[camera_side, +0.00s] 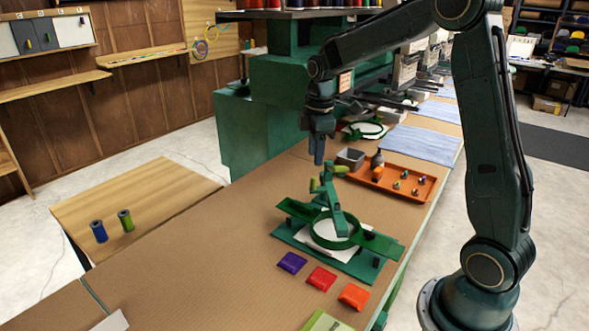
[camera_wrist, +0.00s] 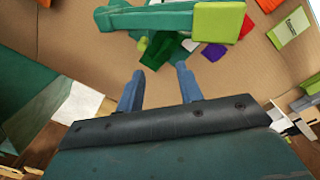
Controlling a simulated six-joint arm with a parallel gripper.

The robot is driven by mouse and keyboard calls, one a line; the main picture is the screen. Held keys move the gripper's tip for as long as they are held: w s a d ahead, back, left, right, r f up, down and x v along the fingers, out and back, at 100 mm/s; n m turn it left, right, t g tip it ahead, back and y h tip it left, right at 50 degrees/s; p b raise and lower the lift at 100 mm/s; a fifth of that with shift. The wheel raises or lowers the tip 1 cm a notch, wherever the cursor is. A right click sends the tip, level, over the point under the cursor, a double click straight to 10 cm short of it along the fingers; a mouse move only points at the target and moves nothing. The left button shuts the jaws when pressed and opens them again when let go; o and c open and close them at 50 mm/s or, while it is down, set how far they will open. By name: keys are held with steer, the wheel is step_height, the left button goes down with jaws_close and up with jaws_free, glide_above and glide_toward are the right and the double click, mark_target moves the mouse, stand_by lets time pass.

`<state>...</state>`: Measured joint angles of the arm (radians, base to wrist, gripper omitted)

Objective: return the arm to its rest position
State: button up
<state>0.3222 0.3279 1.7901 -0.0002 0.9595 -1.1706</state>
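My gripper (camera_side: 318,155) points down above the brown work table (camera_side: 190,243), just behind the green fixture (camera_side: 335,195) in the side view. The fixture stands below it, and I see no contact. In the wrist view my gripper (camera_wrist: 159,70) has its two blue-grey fingers apart, with nothing between them. The green fixture with a lime end block (camera_wrist: 217,22) lies ahead of the fingertips in that view. My arm is bent, reaching out over the table from its base at the right.
A green hoop (camera_side: 335,232) with white cloth sits on a green plate. Purple (camera_side: 292,262), red (camera_side: 321,278) and orange (camera_side: 354,296) pieces lie before it. An orange tray (camera_side: 418,190) holds small items; a grey box (camera_side: 350,157) stands nearby.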

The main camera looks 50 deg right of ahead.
steer(key=s+a+r+m+t, duration=0.1)
steer(key=s+a+r+m, duration=0.1)
steer(key=s, duration=0.6)
steer(key=s+a+r+m+t, duration=0.2)
steer(key=s+a+r+m, duration=0.1)
steer(key=s+a, duration=0.4)
steer(key=s+a+r+m+t, duration=0.1)
steer(key=s+a+r+m, duration=0.2)
steer(key=s, duration=0.6)
steer(key=shift+a+r+m+t, duration=0.2)
steer(key=shift+a+m+t, duration=0.2)
steer(key=shift+a+m, duration=0.55)
